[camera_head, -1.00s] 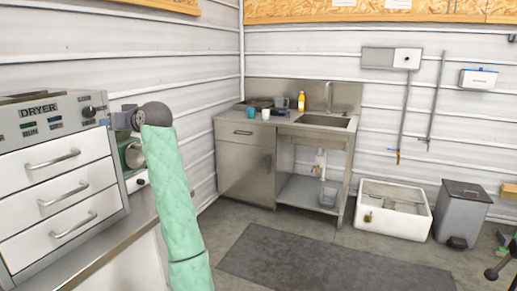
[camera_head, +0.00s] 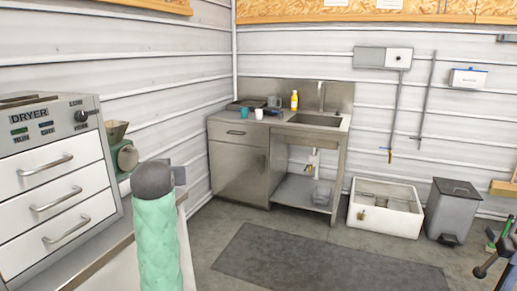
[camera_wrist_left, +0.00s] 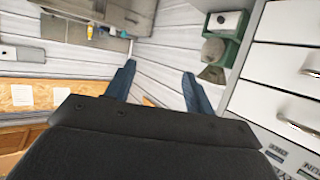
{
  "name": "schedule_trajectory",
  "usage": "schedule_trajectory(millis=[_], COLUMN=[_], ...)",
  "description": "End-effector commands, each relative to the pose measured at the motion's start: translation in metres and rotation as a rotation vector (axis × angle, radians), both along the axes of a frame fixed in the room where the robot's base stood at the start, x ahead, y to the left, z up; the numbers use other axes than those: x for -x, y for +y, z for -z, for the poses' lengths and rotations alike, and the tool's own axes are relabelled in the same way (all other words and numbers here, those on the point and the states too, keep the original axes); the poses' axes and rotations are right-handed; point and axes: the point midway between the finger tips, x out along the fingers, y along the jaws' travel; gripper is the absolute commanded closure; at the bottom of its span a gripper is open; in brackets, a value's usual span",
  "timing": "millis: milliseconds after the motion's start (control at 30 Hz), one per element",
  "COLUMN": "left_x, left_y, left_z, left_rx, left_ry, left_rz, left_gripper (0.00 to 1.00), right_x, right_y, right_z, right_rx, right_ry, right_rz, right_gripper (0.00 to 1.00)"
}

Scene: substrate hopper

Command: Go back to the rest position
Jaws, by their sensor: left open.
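My left arm, in a green quilted sleeve, rises at the lower left of the head view, beside the dryer (camera_head: 50,180). Its dark rounded wrist is at the top, and the fingers are mostly hidden behind it. In the left wrist view my left gripper (camera_wrist_left: 158,86) shows two blue-grey fingers spread wide apart. Nothing is between them. My right gripper is not in view.
A green device (camera_head: 121,150) stands beside the dryer on the bench. A steel sink unit (camera_head: 238,170) with cups and a yellow bottle (camera_head: 294,100), a white basin (camera_head: 384,222) and a grey bin (camera_head: 453,208) line the back. A dark mat (camera_head: 320,262) lies on open floor.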

Motion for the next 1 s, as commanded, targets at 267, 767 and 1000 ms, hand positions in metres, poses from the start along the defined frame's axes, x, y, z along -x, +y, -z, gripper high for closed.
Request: schedule_trajectory(millis=[267,767,1000], left_x=[0.049,0.164,0.229], left_y=[-0.043,-0.092,-0.102], left_z=[0.091,0.234,0.295], left_rx=[0.004,0.027,0.031], left_ry=[0.139,0.391,0.527], left_rz=[0.162,0.345,0.382], left_gripper=[0.46,0.46,0.46], right_x=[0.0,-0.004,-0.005], right_y=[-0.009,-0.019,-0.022], right_z=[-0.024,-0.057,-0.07], right_rx=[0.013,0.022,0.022], right_ry=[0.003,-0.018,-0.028], right_rz=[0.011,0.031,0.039], right_gripper=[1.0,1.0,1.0])
